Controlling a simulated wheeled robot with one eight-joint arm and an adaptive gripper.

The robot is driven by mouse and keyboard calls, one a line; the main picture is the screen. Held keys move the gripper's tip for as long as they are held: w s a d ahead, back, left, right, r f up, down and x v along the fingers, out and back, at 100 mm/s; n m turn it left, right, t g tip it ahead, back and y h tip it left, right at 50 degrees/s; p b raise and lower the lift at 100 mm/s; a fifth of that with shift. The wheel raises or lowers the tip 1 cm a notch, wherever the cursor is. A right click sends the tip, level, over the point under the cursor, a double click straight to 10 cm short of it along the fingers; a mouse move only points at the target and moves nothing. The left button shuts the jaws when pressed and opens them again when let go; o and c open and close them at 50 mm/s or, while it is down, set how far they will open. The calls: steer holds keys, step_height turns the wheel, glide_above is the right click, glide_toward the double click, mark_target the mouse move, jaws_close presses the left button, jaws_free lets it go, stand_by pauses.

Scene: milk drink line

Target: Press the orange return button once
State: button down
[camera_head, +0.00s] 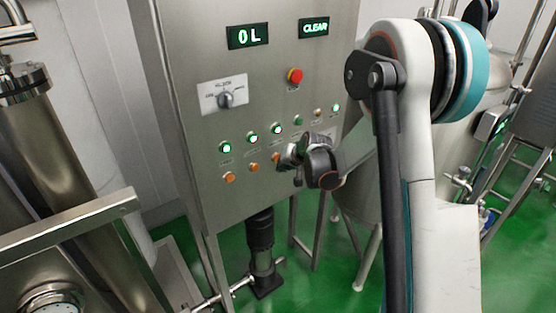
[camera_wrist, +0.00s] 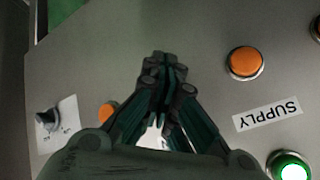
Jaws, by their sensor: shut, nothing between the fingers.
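The steel control panel (camera_head: 200,60) carries a row of green lights with orange buttons below, including one orange button (camera_head: 229,177) at lower left and another (camera_head: 253,168) beside it. Their labels are too small to read in the head view, so I cannot tell which is return. My gripper (camera_head: 284,162) is shut and empty in front of the panel's lower right part. In the wrist view my gripper (camera_wrist: 163,66) points at bare panel between an orange button (camera_wrist: 246,63) near an upside-down SUPPLY label and another orange button (camera_wrist: 108,112), partly hidden by my gripper.
A red emergency-style button (camera_head: 295,75), a selector knob (camera_head: 226,100) and displays reading 0L (camera_head: 248,36) and CLEAR (camera_head: 314,27) are higher on the panel. A lit green button (camera_wrist: 290,168) is at lower right in the wrist view. Steel tank parts (camera_head: 45,150) stand at left.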

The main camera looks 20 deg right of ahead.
steer(key=shift+w+a, duration=0.1)
steer(key=shift+w, duration=0.3)
stand_by(0.5)
steer(key=shift+s, duration=0.1)
steer(key=shift+s+d+b, duration=0.25)
steer(key=shift+s+b, duration=0.2)
steer(key=shift+s, duration=0.25)
steer(key=s, duration=0.1)
steer(key=s+d, duration=0.1)
steer(key=s, duration=0.1)
steer(key=s+b, duration=0.1)
steer(key=shift+s+d, duration=0.3)
steer(key=shift+s, duration=0.1)
stand_by(0.8)
